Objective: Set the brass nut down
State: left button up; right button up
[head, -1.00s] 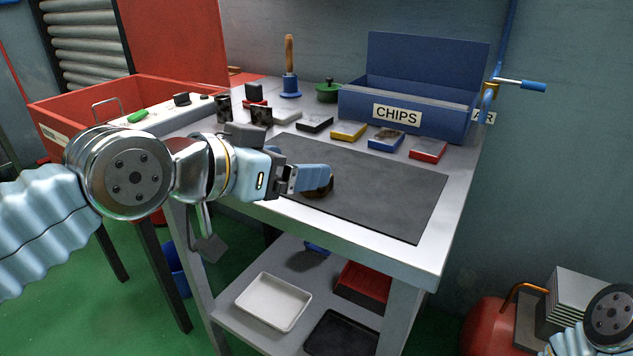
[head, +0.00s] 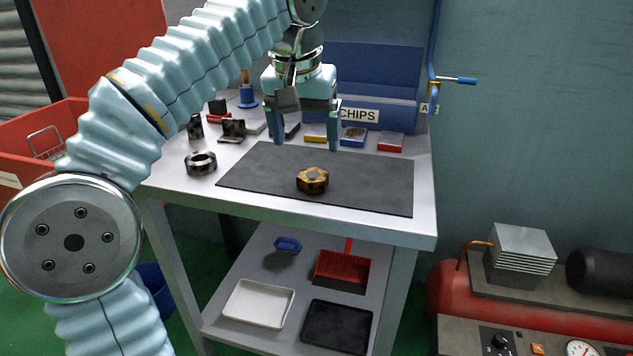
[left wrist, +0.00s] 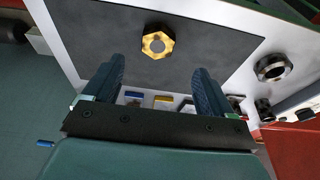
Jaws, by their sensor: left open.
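The brass nut (head: 312,180) lies flat on the dark mat (head: 370,180) on top of the cart, near the mat's front edge. In the left wrist view the nut (left wrist: 156,43) shows its hexagonal outline and centre hole, beyond my fingertips. My left gripper (head: 306,142) is open and empty, pointing down above the back of the mat, behind and above the nut and apart from it. In the left wrist view its two fingers (left wrist: 158,75) are spread wide with nothing between them. My right gripper is not in view.
A steel nut (head: 201,163) sits on the bare cart top left of the mat. Small coloured boxes and a blue CHIPS bin (head: 372,85) line the back. A white tray (head: 258,304) and a black tray (head: 337,327) lie on the lower shelf.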

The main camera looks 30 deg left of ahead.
aim_at(312, 175)
pick_arm(q)
jog(key=b+x, duration=0.1)
jog(key=x, duration=0.8)
jog(key=shift+d+b, duration=0.15)
jog(key=shift+b, duration=0.2)
jog(key=shift+c, duration=0.3)
jog(key=shift+r, duration=0.1)
jog(key=c, duration=1.5)
jog(key=shift+o, duration=0.2)
jog(key=shift+r, duration=0.1)
